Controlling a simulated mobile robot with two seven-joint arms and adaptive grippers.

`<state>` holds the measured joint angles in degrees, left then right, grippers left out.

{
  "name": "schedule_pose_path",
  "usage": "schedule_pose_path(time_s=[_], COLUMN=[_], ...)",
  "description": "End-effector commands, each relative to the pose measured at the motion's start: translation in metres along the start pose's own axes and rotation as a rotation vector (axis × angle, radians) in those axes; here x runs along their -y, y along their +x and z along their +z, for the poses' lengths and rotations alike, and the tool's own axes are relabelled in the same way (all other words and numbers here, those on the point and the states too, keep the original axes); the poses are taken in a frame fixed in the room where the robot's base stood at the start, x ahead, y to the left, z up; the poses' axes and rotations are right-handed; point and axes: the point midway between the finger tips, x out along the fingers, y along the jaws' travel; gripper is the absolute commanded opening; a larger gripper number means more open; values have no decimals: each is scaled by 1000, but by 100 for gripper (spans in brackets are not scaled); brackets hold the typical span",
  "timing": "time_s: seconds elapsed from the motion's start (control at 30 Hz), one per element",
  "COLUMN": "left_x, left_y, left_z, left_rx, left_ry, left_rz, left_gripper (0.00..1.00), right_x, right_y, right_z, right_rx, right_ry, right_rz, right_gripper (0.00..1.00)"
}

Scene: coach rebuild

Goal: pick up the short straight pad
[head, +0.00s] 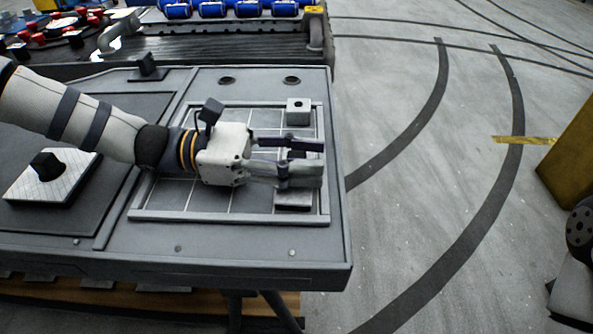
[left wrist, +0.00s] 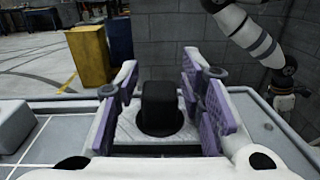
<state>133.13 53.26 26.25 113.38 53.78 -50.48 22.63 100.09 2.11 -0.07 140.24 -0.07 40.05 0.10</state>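My left gripper (head: 305,165) reaches in from the left over the gridded tray (head: 140,214). It is open. In the left wrist view a black knob (left wrist: 160,104) on a light textured plate stands between its purple-padded fingers, with gaps at both sides. This plate appears to be the short straight pad (head: 293,198). In the head view its near end shows below the fingers, while the gripper hides most of the rest. A small grey block with a dark hole (head: 298,110) sits at the tray's far right corner.
A larger light plate with a black knob (head: 48,170) lies on a dark mat at the left. Machinery with blue cylinders (head: 211,9) stands behind the table. A yellow box (head: 572,150) stands at the right. Open floor lies right of the table edge.

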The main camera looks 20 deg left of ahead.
Motion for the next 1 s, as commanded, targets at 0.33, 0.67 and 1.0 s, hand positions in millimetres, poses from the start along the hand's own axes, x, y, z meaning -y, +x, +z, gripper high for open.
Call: schedule_pose_path(time_s=[0.33, 0.67, 1.0], left_x=[0, 0, 76], left_y=[0, 0, -36], left_z=[0, 34, 119], left_rx=[0, 3, 11], left_ry=[0, 11, 30], left_rz=[0, 1, 3], left_gripper=[0, 0, 0], right_x=[0, 0, 2], right_y=[0, -12, -79], right_z=[0, -6, -41], right_rx=[0, -32, -231], right_ry=[0, 0, 1], right_rz=[0, -1, -10], right_gripper=[40, 40, 40])
